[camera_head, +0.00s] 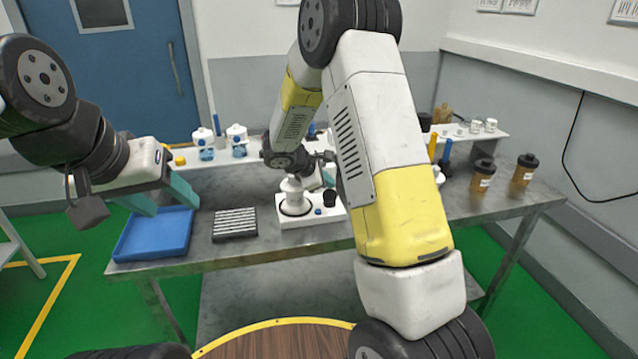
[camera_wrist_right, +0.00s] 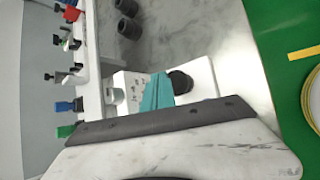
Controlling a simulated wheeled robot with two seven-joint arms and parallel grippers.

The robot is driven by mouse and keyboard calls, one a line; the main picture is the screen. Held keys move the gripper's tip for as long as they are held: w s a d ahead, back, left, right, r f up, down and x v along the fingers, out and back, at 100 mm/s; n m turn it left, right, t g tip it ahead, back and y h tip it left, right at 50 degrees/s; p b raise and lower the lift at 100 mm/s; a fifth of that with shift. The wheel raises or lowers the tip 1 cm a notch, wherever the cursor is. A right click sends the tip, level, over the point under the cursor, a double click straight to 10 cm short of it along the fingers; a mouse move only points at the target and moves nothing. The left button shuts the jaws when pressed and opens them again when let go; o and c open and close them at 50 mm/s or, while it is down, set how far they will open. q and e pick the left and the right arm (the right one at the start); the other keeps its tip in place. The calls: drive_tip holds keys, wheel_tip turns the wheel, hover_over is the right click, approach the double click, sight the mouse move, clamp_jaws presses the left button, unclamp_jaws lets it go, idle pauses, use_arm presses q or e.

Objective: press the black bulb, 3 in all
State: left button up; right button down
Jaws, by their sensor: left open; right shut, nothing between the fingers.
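The black bulb (camera_head: 330,196) sits on the right part of a white base (camera_head: 300,221) on the metal table. In the right wrist view the bulb (camera_wrist_right: 182,82) shows just right of the teal fingers, which partly overlap the white base (camera_wrist_right: 203,77). My right gripper (camera_head: 328,178) is shut and empty, close above the bulb; its fingers (camera_wrist_right: 157,90) point toward the base. I cannot tell whether they touch the bulb. My left gripper (camera_head: 160,194) is open and empty above the blue tray, far left of the bulb.
A blue tray (camera_head: 153,236) and a dark slotted rack (camera_head: 234,226) lie left of the base. A white shelf (camera_head: 220,160) with bottles stands behind. Two brown jars (camera_head: 483,176) stand at right. My right arm hides part of the table.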

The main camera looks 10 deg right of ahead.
sight(328, 192)
drive_tip(key=shift+f, duration=0.95)
idle(0.9)
idle(0.3)
drive_tip(key=shift+r, duration=1.2)
drive_tip(key=shift+r, duration=2.55)
drive_tip(key=shift+f, duration=0.1)
